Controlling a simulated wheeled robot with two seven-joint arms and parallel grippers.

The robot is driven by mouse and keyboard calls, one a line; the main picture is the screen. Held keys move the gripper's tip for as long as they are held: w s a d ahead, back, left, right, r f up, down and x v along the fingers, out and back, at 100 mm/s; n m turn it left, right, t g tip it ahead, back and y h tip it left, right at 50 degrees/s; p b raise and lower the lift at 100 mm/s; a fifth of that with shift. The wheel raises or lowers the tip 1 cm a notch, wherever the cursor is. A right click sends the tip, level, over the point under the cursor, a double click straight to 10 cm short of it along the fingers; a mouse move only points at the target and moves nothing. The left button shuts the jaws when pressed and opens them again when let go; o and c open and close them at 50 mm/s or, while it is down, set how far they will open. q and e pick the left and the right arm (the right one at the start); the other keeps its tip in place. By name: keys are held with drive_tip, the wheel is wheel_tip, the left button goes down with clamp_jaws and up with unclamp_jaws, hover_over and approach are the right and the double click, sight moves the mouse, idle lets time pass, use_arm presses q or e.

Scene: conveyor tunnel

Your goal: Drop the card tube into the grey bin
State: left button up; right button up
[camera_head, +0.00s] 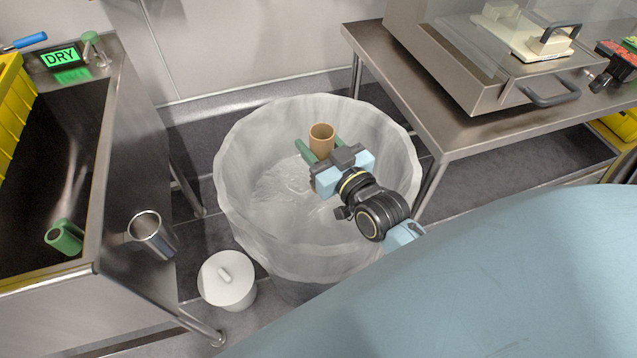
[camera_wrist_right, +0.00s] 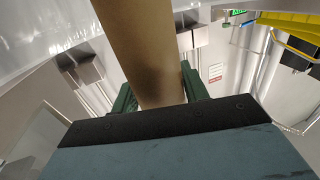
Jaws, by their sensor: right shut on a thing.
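The brown card tube (camera_head: 322,138) stands upright between the green fingers of my right gripper (camera_head: 320,153), which is shut on it. In the head view, tube and gripper show against the inside of the large round grey bin (camera_head: 240,190), within its rim outline. The bin has a pale, crinkled liner. I cannot tell how high the tube is above the bin floor. In the right wrist view the tube (camera_wrist_right: 140,45) rises between the fingers (camera_wrist_right: 160,92). My left gripper does not show.
A white lidded pot (camera_head: 227,281) stands by the bin. A steel table (camera_head: 460,130) with a machine is on the right.

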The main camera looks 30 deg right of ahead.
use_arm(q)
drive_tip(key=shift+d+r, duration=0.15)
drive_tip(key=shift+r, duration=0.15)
use_arm(e)
drive_tip(key=shift+f, duration=0.1)
